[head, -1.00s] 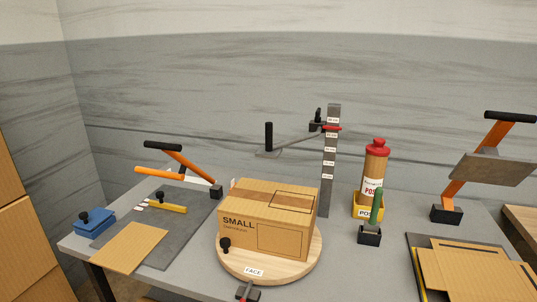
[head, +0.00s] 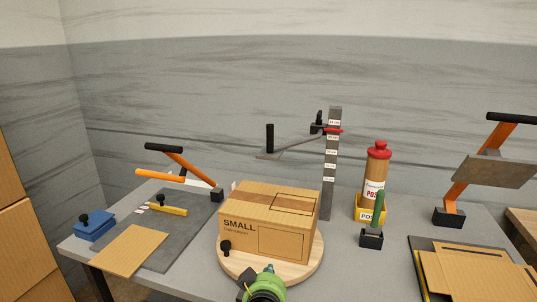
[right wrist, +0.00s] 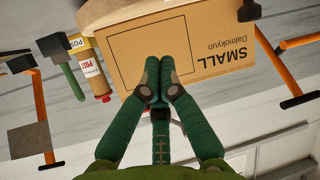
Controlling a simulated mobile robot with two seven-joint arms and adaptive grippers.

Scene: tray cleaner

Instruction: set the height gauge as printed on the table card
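The height gauge (head: 329,190) is an upright grey post behind the box, with several white height labels. Its red marker (head: 334,130) sits near the top, between the two highest labels. A flat arm (head: 290,143) reaches left from it to a plate with a black upright handle (head: 269,138). A black knob (head: 317,119) is at the post. I cannot make out a table card with a printed height. My right gripper (right wrist: 160,62) is shut and empty, its green fingertips together before the box. In the head view only its green top (head: 266,284) shows. My left gripper is out of view.
A cardboard box (head: 240,205) marked SMALL stands on a round wooden turntable (head: 313,262). Left are a grey mat (head: 185,245), another orange lever (head: 180,168) and a blue block (head: 95,225).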

